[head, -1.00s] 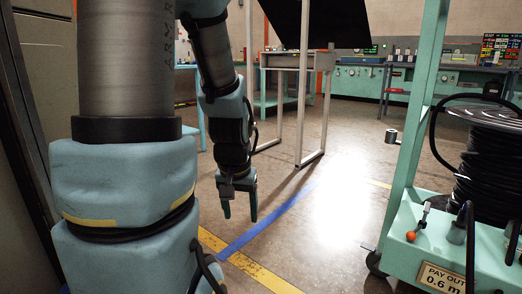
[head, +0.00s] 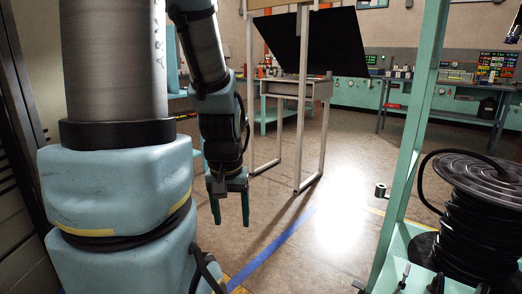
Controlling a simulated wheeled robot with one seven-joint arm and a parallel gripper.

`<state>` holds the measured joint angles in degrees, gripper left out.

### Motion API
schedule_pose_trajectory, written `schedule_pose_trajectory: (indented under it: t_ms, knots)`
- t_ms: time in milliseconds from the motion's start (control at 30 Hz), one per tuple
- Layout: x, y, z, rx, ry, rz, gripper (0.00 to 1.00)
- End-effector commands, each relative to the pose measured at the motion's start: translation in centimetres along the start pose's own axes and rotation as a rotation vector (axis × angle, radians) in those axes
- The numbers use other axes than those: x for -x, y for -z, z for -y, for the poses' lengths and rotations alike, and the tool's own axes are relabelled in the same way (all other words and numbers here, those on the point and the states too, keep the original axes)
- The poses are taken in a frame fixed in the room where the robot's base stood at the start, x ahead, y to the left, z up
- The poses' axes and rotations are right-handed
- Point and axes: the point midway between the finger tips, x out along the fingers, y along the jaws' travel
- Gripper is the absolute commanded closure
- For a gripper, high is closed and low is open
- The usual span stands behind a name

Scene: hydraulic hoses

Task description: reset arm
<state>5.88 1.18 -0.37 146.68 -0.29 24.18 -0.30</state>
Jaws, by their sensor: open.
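My gripper (head: 229,207) hangs from my arm left of the middle in the head view, pointing down over the open floor. Its two fingers are apart, and nothing shows between them. My arm's large blue and grey links fill the left of the view and hide what lies behind them.
A green cart frame (head: 413,150) with a reel of black hose (head: 480,215) stands at the right. A metal-legged stand (head: 297,90) with a dark panel (head: 320,43) is behind my gripper. Green workbenches (head: 460,108) line the back wall.

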Motion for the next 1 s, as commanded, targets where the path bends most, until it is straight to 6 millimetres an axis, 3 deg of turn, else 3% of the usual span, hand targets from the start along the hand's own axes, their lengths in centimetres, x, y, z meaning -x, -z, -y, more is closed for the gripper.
schedule_pose_trajectory:
  t_ms: [33,100,300,400,567,1000]
  knots:
    - [3.3,0.5,0.0,0.000,0.000,0.000,0.33]
    - [5.4,0.8,0.0,0.000,0.000,0.000,0.33]
    - [10.9,1.5,0.0,0.000,0.000,0.000,0.33]
    - [12.7,1.8,-0.1,0.000,0.000,0.000,0.33]
    - [13.9,1.9,-0.1,0.000,0.000,0.000,0.33]
    - [13.8,1.9,-0.1,0.000,0.000,0.000,0.33]
